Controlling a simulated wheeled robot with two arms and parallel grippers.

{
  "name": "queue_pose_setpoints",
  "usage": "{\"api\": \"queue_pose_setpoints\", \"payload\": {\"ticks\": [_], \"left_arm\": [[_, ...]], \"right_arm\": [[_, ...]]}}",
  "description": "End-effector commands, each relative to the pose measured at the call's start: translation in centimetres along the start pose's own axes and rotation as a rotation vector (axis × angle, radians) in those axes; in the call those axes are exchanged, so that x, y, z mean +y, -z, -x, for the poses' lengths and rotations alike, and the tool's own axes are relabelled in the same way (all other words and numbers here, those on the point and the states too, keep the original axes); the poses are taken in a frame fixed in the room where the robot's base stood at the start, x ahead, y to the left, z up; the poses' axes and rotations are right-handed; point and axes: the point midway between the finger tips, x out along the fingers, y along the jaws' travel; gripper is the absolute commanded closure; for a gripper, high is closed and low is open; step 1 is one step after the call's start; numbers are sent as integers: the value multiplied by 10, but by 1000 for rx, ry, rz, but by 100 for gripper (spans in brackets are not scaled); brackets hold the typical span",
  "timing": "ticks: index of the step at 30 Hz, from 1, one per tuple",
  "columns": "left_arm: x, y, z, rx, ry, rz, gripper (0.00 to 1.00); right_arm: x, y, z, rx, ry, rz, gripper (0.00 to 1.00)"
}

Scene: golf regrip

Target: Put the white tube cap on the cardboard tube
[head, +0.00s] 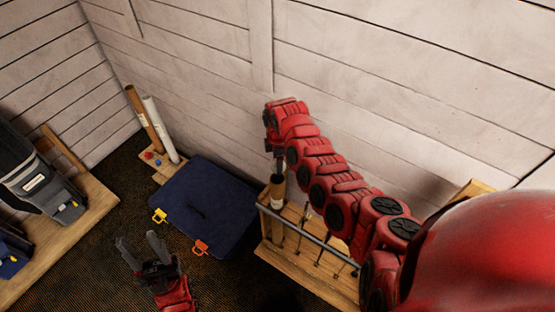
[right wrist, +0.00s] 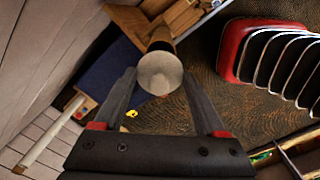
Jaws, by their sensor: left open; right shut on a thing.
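The white tube cap (right wrist: 160,74) is a pale round disc between the fingertips of my right gripper (right wrist: 160,82) in the right wrist view. My right gripper is shut on it. The cardboard tube (head: 277,189) stands upright in the wooden rack in the head view, directly below my right gripper (head: 278,158). In the right wrist view the brown tube (right wrist: 161,40) shows just behind the cap, partly hidden by it. I cannot tell whether cap and tube touch. My left gripper (head: 139,242) is open and empty, low at the left, away from the tube.
The wooden rack (head: 290,256) has a metal rail along its front. A dark blue mat or case (head: 205,205) with yellow and orange clips lies left of it. A brown tube (head: 143,118) and a white tube (head: 160,130) lean by the wall. A bag (head: 40,180) stands far left.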

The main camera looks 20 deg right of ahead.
Motion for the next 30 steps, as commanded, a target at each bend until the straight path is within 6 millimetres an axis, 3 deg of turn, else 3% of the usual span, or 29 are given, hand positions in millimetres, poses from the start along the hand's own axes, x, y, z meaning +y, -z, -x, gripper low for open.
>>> {"api": "queue_pose_setpoints", "payload": {"ticks": [21, 30], "left_arm": [[2, -7, 43, 1, 0, 0, 50], [2, -8, 46, 0, 0, 0, 50]], "right_arm": [[-3, -1, -66, -1, 5, 0, 58], [-3, 0, -71, 0, 3, 0, 58]]}}
